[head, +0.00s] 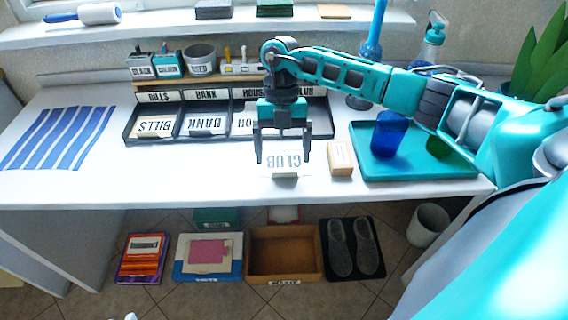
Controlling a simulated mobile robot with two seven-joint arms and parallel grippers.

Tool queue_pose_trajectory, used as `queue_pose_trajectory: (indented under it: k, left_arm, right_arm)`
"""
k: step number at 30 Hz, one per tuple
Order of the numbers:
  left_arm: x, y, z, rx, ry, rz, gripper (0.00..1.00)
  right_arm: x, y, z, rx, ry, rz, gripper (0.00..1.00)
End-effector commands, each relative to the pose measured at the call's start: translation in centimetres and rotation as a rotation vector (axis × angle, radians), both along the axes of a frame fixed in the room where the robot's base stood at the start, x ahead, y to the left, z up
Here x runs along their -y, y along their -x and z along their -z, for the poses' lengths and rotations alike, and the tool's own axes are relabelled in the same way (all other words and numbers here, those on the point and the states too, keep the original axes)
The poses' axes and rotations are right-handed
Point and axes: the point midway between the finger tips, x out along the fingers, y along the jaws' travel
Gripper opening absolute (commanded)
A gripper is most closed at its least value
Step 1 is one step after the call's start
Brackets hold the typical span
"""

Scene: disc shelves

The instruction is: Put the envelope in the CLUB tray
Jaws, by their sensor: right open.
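The envelope (289,165) is a white piece marked CLUB on the white table, its lettering upside down in the head view. A small tan edge shows along its near side. My right gripper (283,158) points down over it, open, with one finger to each side and nothing visibly held. Whether the fingertips touch the envelope or table I cannot tell. The CLUB tray (321,118) appears to be the right-end compartment of the black sorter; its label (306,91) is partly hidden behind my right gripper.
Compartments labelled BILLS (156,96) and BANK (205,95) hold envelopes. A small tan box (341,158) stands close right of my right gripper. A teal tray (405,168) holds a blue cup (389,134). A striped cloth (60,137) lies left; the front-left tabletop is clear.

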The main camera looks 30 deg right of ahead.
Motion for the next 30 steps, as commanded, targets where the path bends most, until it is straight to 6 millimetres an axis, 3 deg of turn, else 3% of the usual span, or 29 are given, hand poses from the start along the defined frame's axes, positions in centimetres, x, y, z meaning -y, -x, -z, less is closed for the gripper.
queue_pose_trajectory:
  k: [6,15,30]
  left_arm:
    - [0.0,-0.1,0.2,-0.002,-0.002,0.003,0.29]
    - [0.0,-0.1,0.2,-0.001,-0.004,0.006,0.29]
    - [-0.1,-0.1,0.2,0.000,-0.004,0.005,0.29]
  right_arm:
    - [-0.3,1.2,3.0,-0.002,0.000,-0.002,0.94]
    - [-0.4,1.4,3.5,0.000,0.000,-0.001,0.94]
    - [-0.4,1.4,3.4,0.000,0.000,-0.001,0.47]
